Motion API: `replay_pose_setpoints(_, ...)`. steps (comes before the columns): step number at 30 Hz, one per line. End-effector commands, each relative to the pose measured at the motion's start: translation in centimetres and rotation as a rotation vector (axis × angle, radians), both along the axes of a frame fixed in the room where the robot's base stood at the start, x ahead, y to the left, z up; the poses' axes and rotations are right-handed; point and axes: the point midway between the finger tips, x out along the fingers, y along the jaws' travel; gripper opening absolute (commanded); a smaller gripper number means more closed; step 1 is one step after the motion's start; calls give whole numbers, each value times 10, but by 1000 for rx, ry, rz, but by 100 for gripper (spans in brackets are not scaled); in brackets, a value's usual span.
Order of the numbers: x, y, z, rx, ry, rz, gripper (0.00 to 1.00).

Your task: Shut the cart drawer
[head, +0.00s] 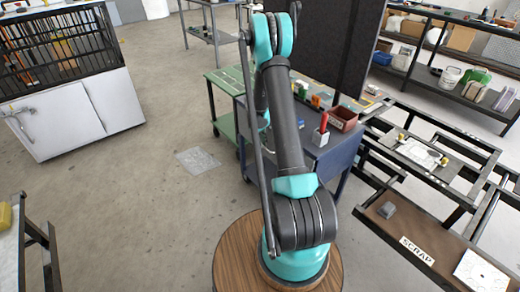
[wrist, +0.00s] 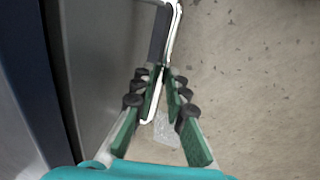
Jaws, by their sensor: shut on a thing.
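The blue cart (head: 335,150) stands just behind my arm in the head view, with its top in sight. My arm covers part of its front, and the drawer cannot be made out there. In the wrist view, a grey panel (wrist: 100,50), which looks like the drawer front, runs down the left side. A dark bar handle with a bright silver edge (wrist: 159,35) stands out beside it. My gripper (wrist: 161,76) has its green fingers on either side of this handle and is shut on it. How far the drawer is out cannot be told.
A red-handled tool (head: 322,127) and a dark red bin (head: 343,118) are on the cart top. A green cart (head: 224,82) stands behind it at left. Dark metal frames (head: 440,150) crowd the right. The floor at left (head: 130,200) is clear.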

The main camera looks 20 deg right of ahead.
Motion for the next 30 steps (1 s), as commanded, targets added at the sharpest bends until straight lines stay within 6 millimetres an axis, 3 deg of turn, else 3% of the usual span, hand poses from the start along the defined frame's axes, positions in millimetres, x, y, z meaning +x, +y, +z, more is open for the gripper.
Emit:
replay_pose_setpoints(10, 6, -5, 1, -7, -5, 0, 0)
replay_pose_setpoints(11, 6, -6, 1, -6, -6, 0, 17)
replay_pose_setpoints(15, 6, -5, 1, -5, -4, 0, 34)
replay_pose_setpoints(25, 5, -3, 2, -3, -2, 0, 34)
replay_pose_setpoints(30, 3, -1, 18, -2, -2, 0, 34)
